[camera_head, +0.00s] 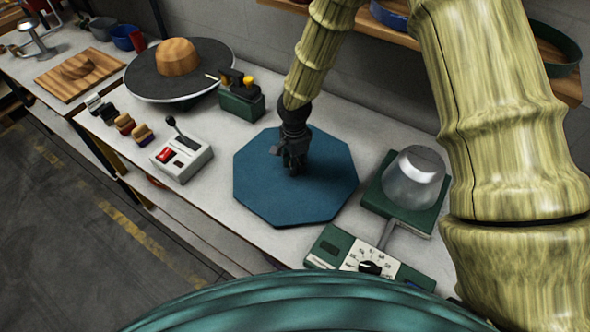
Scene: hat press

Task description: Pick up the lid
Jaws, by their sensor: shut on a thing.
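The lid (322,189) looks like a flat, blue, eight-sided plate on the white table. My gripper (294,168) points down at its middle from above, with the fingers shut on it. The part between the fingers is hidden by the gripper. I cannot tell whether the lid touches the table or hangs just above it.
A silver dome (414,178) on a green base and a green dial box (365,262) stand close on the right. A lever box (182,157), a green block with a yellow knob (241,103) and a dark round plate with a wooden form (177,57) are on the left.

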